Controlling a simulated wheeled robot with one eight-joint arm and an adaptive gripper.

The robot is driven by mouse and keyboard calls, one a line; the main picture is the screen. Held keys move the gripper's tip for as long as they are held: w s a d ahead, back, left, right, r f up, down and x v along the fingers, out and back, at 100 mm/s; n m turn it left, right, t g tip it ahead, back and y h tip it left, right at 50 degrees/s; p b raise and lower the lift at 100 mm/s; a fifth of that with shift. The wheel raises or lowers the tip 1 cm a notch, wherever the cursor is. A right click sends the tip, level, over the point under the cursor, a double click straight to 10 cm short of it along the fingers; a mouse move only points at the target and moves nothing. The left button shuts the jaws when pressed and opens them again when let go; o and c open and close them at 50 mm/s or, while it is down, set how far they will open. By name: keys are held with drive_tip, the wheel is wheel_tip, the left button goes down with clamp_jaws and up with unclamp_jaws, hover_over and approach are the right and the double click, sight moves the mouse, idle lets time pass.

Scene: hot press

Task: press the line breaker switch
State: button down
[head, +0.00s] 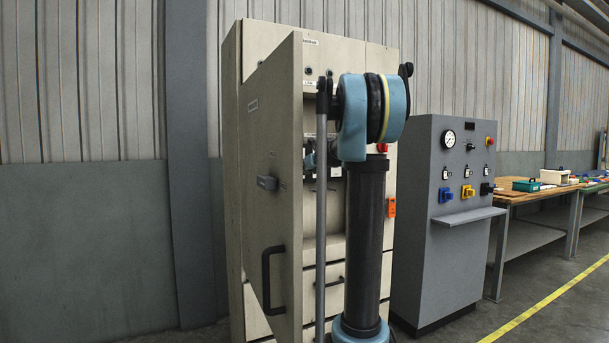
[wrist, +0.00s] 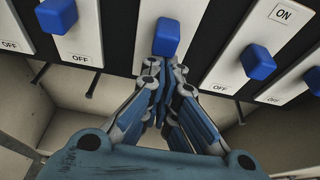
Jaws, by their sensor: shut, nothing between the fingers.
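In the wrist view, a row of breaker switches with blue toggles crosses the top. My gripper (wrist: 163,62) is shut and empty. Its fingertips lie just below the middle blue toggle (wrist: 166,37); I cannot tell if they touch it. One blue toggle (wrist: 57,15) is to the left and another (wrist: 257,62) to the right. OFF labels show below several toggles, and one ON label shows at upper right. No label naming the line breaker is readable. In the head view, my arm hides most of the cabinet (head: 268,38) interior, and my fingers cannot be made out.
The cabinet door (head: 272,190) stands open on the left, close to my arm. A grey console (head: 440,240) with a gauge and knobs stands to the right. Beyond it is a workbench (head: 520,197) with items. Open floor (head: 560,300) lies at lower right.

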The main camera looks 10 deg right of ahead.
drive_tip(key=shift+w+r, duration=0.1)
wheel_tip(320, 180, down, 4)
drive_tip(key=v, duration=1)
drive_tip(key=shift+f, duration=0.2)
drive_tip(key=s+a+f+n+g, duration=0.35)
drive_tip(key=s+f+n, duration=0.55)
drive_tip(key=s, duration=0.3)
drive_tip(key=s+a+f+n+g, duration=0.3)
drive_tip(key=s+a+f+n, duration=0.2)
drive_tip(key=s+f+n, duration=0.55)
drive_tip(key=s+d+f+n+g+h, duration=0.2)
drive_tip(key=s+f+n, duration=0.4)
drive_tip(key=s, duration=0.6)
drive_tip(key=s+d+f+n+g+h, duration=0.2)
drive_tip(key=s+f+n, duration=0.5)
drive_tip(key=s+f, duration=0.4)
drive_tip(key=shift+s+d+f+g, duration=0.2)
drive_tip(key=shift+s+d+g, duration=0.3)
drive_tip(key=shift+s, duration=0.65)
